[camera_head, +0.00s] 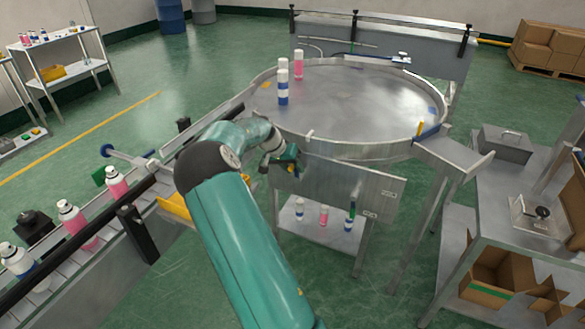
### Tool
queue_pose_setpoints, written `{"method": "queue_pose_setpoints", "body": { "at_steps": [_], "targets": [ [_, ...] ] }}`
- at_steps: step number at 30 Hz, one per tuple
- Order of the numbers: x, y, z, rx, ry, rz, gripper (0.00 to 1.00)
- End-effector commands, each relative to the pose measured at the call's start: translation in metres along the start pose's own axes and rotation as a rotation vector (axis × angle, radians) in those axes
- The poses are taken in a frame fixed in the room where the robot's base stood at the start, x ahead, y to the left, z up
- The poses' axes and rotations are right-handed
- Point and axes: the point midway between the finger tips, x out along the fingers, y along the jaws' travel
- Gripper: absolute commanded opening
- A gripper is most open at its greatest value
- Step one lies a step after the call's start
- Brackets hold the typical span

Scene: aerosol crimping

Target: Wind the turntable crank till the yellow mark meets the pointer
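The round metal turntable (350,100) stands at the centre back, with a raised rim. A small yellow patch (265,85) lies on its disc near the left rim, and a yellow upright piece (420,129) is at the right rim. A small white tab (309,135) stands at the front rim; I cannot tell which piece is the pointer. My gripper (290,166) is at the front left, below the rim, beside the metal front panel (340,187). I cannot make out the crank; my gripper and arm may hide it. The fingers are too small to read as open or shut.
White-capped cans, blue (283,88) and pink (298,66), stand on the turntable's left part. A conveyor (110,238) with several cans runs at the left. A metal bench (490,205) stands at the right. More cans stand on the shelf (325,232) below.

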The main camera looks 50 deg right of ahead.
Motion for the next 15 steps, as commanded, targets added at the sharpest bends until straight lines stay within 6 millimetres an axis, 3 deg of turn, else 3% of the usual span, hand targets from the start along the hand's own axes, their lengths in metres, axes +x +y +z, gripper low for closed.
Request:
{"method": "queue_pose_setpoints", "body": {
  "at_steps": [7, 15],
  "targets": [
    [-0.023, -0.001, -0.001, -0.001, 0.004, -0.003, 0.38],
    [-0.082, -0.001, -0.001, -0.001, 0.004, -0.005, 0.38]
  ]
}}
